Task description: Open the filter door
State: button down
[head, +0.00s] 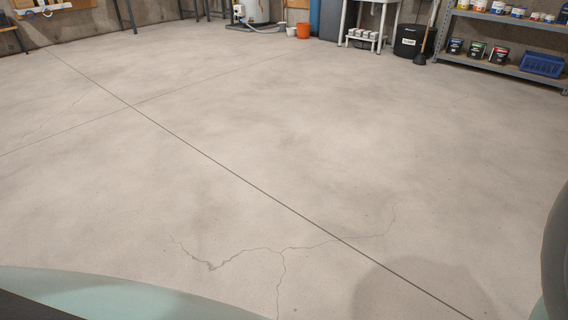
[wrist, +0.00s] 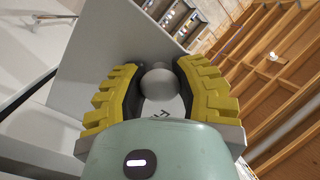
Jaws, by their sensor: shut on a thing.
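In the wrist view, my gripper (wrist: 157,72) has its two yellow-padded fingers closed around a round grey knob (wrist: 158,84). The knob stands on a plain grey panel (wrist: 105,45), which looks like the filter door. A few dark letters show on a pale surface just below the knob, mostly hidden by my gripper. The panel's free edge runs slantwise at the upper right, with the room visible beyond it. Its hinge side and how far it stands open I cannot tell. The head view shows neither the door nor my gripper.
In the head view, the concrete floor (head: 250,150) is wide and clear. A metal shelf (head: 500,62) with cans and a blue basket (head: 542,64) stands at the back right.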

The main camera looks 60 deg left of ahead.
jog(key=c, duration=0.6)
grip_release()
jog(key=shift+r, duration=0.15)
